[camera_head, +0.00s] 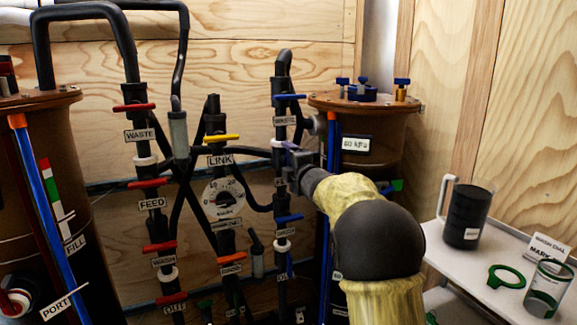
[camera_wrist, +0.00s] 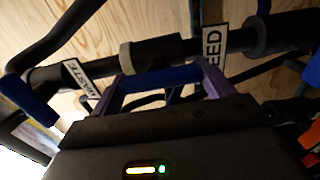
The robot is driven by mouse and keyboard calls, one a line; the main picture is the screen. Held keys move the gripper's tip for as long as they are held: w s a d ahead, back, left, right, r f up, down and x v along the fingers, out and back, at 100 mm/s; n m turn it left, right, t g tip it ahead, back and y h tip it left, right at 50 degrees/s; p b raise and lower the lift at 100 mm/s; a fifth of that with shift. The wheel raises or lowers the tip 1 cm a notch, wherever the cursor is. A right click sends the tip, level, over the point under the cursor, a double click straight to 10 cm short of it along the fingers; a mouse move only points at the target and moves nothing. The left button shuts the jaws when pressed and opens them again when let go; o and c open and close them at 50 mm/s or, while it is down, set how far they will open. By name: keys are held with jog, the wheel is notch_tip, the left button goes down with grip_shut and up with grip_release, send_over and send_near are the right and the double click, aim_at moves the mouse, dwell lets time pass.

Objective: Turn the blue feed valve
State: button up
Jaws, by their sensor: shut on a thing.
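The blue feed valve's handle (camera_wrist: 165,77) shows in the wrist view as a blue bar across a dark pipe, beside the FEED label (camera_wrist: 213,45). My gripper (camera_wrist: 168,85) is shut on this handle, with one purple-grey finger at each end of it. In the head view my gripper (camera_head: 296,158) reaches the right-hand pipe column, between the WASTE label above and a partly covered label below. There my gripper and wrist hide most of the handle.
Blue handles sit above (camera_head: 290,97) and below (camera_head: 289,218) on the same column. Red and yellow handles are on the columns to the left. A brown tank (camera_head: 375,118) stands close behind my wrist. A shelf (camera_head: 450,262) at right holds a dark jug (camera_head: 466,212) and a can (camera_head: 547,290).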

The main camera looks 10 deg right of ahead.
jog(key=shift+f, duration=0.1)
jog(key=o, duration=0.9)
jog(key=shift+o, duration=0.2)
jog(key=shift+s, duration=0.1)
jog(key=v, duration=1.7)
jog(key=shift+p, duration=0.35)
jog(key=shift+s, duration=0.1)
